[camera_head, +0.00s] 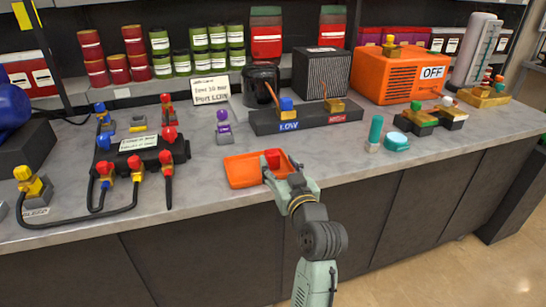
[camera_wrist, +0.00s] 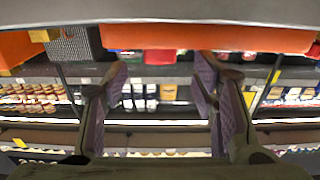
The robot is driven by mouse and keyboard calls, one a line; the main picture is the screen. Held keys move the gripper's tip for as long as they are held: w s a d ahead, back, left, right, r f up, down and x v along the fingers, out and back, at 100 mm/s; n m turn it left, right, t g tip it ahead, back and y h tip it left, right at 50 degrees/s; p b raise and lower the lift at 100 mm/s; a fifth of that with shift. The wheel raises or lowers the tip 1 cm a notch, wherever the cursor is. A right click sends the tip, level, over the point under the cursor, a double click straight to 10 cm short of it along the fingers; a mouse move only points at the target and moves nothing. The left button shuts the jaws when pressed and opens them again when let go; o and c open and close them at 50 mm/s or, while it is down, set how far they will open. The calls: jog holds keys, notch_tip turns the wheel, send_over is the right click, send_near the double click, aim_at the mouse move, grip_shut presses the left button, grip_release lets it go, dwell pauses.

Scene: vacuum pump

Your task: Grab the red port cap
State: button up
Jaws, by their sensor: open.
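The red port cap (camera_head: 273,156) shows in the head view at the right part of the shallow orange tray (camera_head: 238,172) on the counter. My gripper (camera_head: 272,172) is at the tray's front right edge, with its fingers close to the cap and overlapping it in the picture. Whether they touch it cannot be told. In the wrist view, my gripper (camera_wrist: 160,75) is open, its two fingers spread wide apart. That view looks upside down, and the orange tray (camera_wrist: 240,39) is a strip along its top.
A black block (camera_head: 300,118) marked LOW stands behind the tray. A purple-topped part (camera_head: 223,125) is at its back left. A black manifold (camera_head: 140,158) with cables is on the left.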

aim_at(274, 156)
jog(key=p+x, duration=0.1)
jog(key=x, duration=0.3)
jog(key=shift+w+a+r, duration=0.1)
jog(key=shift+w+a, duration=0.05)
jog(key=shift+w, duration=0.15)
jog(key=shift+w+a, duration=0.1)
jog(key=shift+w, duration=0.3)
jog(key=c, duration=1.3)
jog(key=shift+o, duration=0.2)
jog(key=shift+p, duration=0.35)
